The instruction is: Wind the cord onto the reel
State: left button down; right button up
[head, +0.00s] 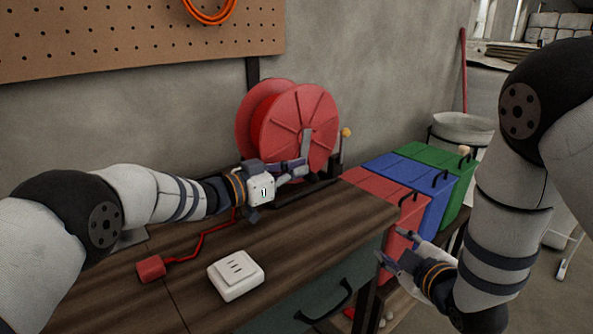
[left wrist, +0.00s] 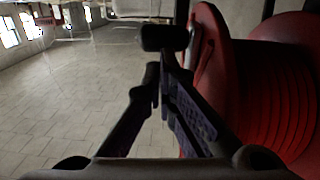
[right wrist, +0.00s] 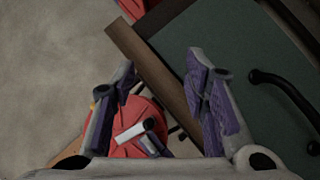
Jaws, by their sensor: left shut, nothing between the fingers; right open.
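The red reel (head: 300,125) stands upright at the back of the workbench. A pale crank arm (head: 306,143) shows on its front face. In the left wrist view the reel (left wrist: 215,80) fills the right side, and a dark cylindrical handle (left wrist: 165,38) lies just beyond the fingertips. A red cord (head: 205,236) runs across the bench from a red plug (head: 150,268) towards the reel. My left gripper (head: 300,168) is shut and empty beside the reel's lower front. My right gripper (head: 392,248) is open and empty in front of the bench, by the red bin.
A white socket block (head: 236,276) lies on the bench (head: 310,225). Red, blue (head: 415,175) and green bins stand to the right of the reel. A yellow knob (head: 346,132) is beside the reel. A green drawer (right wrist: 250,45) with a black handle faces my right gripper.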

jog(key=s+f+m+g+h, duration=0.1)
jog(key=s+f+m+g, duration=0.7)
jog(key=s+f, duration=1.25)
pick_arm(q)
jog(key=shift+w+d+f+b, duration=0.15)
jog(key=shift+f+b, duration=0.3)
jog(key=shift+f, duration=0.2)
jog(key=shift+d+f, duration=0.1)
jog(key=shift+r, duration=0.4)
pick_arm(e)
jog(key=s+f+m+g, duration=0.1)
jog(key=s+g, duration=0.3)
jog(key=s, duration=0.9)
jog(key=s+f+m+g, duration=0.2)
jog(key=s+m+g, duration=0.1)
jog(key=s, duration=1)
jog(key=shift+s+a+g, duration=0.3)
jog(key=shift+s+g, duration=0.1)
jog(key=shift+g, duration=0.5)
